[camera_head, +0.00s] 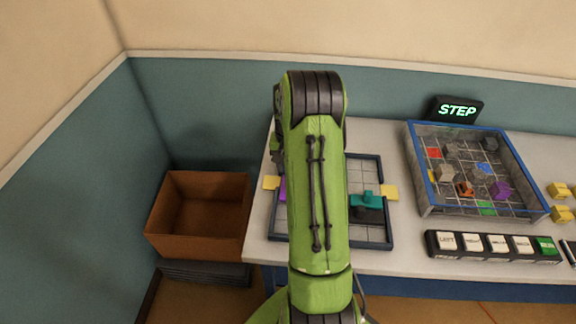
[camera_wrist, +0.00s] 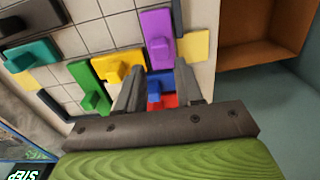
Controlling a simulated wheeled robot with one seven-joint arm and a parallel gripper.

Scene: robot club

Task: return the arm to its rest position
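My green and black arm (camera_head: 316,190) rises through the middle of the head view and stands in front of the gridded tray (camera_head: 384,236). Its gripper end is hidden behind the arm there. In the wrist view my gripper (camera_wrist: 159,68) has its two grey fingers apart, so it is open. A blue piece (camera_wrist: 158,86) and a red piece (camera_wrist: 170,100) show through the gap, seemingly on the surface beyond; I see nothing clamped.
The tray holds a teal piece (camera_head: 366,199) and others. A blue-rimmed box (camera_head: 412,150) with small blocks stands right, behind a row of labelled keys (camera_head: 491,257). A lit STEP sign (camera_head: 457,110) stands behind. A brown open box (camera_head: 198,247) is left of the table.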

